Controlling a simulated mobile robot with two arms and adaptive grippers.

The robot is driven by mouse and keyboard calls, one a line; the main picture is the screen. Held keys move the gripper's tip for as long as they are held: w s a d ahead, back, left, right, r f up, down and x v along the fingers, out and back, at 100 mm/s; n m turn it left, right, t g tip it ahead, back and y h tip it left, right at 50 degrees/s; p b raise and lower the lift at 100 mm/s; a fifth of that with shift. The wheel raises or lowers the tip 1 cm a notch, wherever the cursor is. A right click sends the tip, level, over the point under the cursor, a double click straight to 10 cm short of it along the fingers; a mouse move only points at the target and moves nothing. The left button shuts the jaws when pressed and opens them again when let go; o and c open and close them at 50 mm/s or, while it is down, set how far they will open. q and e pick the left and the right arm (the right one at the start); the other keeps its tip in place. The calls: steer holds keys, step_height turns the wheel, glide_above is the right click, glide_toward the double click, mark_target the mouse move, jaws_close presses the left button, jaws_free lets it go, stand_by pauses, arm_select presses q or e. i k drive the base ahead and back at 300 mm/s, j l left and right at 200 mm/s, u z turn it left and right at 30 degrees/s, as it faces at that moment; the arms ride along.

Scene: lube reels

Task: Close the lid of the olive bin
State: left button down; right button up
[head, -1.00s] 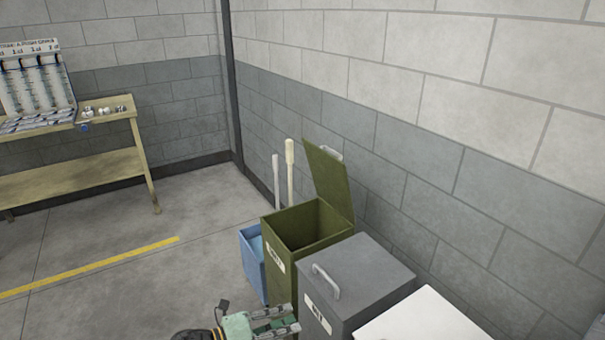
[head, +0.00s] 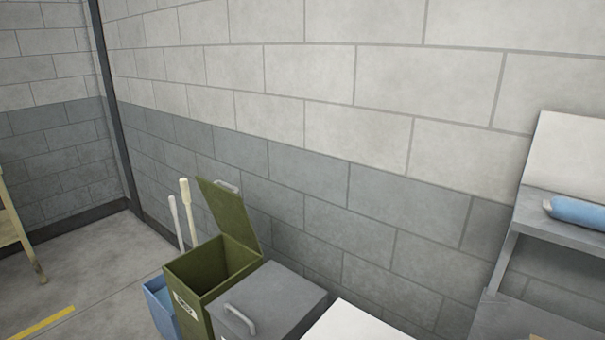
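The olive bin (head: 188,275) stands against the wall at the lower left of the head view. Its lid (head: 226,212) is up, tilted back toward the wall, with a light handle (head: 227,186) on its far side. The bin's opening faces up and its inside looks dark and empty as far as I can see. A label sits on its front. Neither of my grippers is in the head view now.
A grey bin (head: 275,296) with a closed lid and handle stands right of the olive bin. A white top (head: 352,325) is beside it. A blue bin (head: 158,300) and two pale handles (head: 189,212) stand left. A grey shelf (head: 545,205) holds a blue roll (head: 578,211) at right.

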mark_target(228, 210)
steer(key=i+j+z, duration=0.15)
steer(key=j+z, duration=0.25)
steer(key=i+j+z, duration=0.1)
steer(key=z, duration=0.3)
steer(key=j+z, duration=0.75)
